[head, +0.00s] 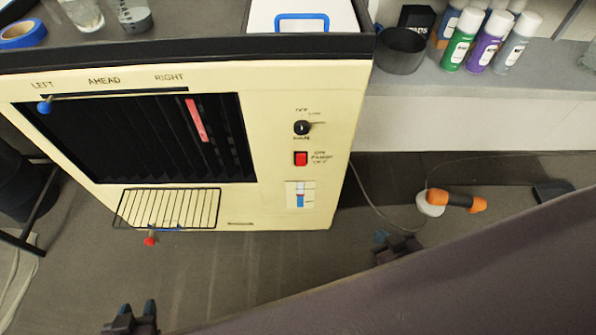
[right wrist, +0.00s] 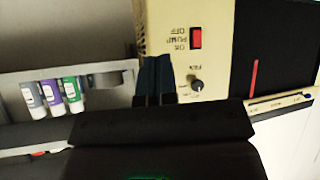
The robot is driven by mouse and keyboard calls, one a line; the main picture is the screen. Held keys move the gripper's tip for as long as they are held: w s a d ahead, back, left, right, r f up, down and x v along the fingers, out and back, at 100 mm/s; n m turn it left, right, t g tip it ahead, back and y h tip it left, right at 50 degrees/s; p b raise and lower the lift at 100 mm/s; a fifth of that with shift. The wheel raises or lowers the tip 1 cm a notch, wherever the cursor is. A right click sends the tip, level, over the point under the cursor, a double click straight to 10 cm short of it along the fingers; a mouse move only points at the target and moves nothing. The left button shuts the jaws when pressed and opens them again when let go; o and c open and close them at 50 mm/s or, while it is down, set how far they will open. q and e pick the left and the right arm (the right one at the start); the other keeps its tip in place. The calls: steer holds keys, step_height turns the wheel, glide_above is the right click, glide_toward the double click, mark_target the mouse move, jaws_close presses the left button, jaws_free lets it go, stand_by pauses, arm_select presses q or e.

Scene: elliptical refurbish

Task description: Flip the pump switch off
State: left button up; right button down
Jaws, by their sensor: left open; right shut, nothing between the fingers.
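The pump switch (head: 301,158) is a red rocker on the cream front panel (head: 270,210), with "ON", "PUMP" and "OFF" printed to its right. It also shows upside down in the right wrist view (right wrist: 196,38). Its tilt is too small to tell. My right gripper (head: 383,240) is below and right of the panel in the head view. In the right wrist view its fingers (right wrist: 155,80) are shut and empty, apart from the switch and to its left. My left gripper (head: 136,310) is open and empty at the bottom left, well away from the switch.
A black knob (head: 302,128) sits above the switch, and a small blue-and-white gauge (head: 300,195) below it. A wire rack (head: 170,207) juts out lower left. Spray cans (head: 483,45) stand on the right-hand counter. An orange-and-black tool (head: 455,200) lies at right.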

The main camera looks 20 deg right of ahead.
arm_select(q)
steer(key=shift+w+a, duration=0.15)
steer(key=shift+a, duration=0.1)
arm_select(e)
steer(key=shift+s+a, duration=0.2)
steer(key=shift+w, duration=0.1)
arm_select(q)
step_height(320, 180, down, 6)
steer(key=b, duration=0.7)
steer(key=shift+m+g, duration=0.3)
steer(key=shift+g, duration=0.1)
arm_select(e)
steer(key=w+a+f+m+t+h, duration=0.1)
steer(key=w+a+m+t+h, duration=0.1)
steer(key=w+a+m, duration=0.5)
steer(key=w+a+f+m+t+h, duration=0.2)
steer(key=w+a+m, duration=0.4)
steer(key=m, duration=0.9)
steer(key=shift+w+a+m+h, duration=0.3)
steer(key=shift+w+a+h, duration=0.05)
steer(key=shift+w+h, duration=0.1)
arm_select(q)
steer(key=shift+d, duration=0.1)
arm_select(e)
steer(key=shift+f, duration=0.1)
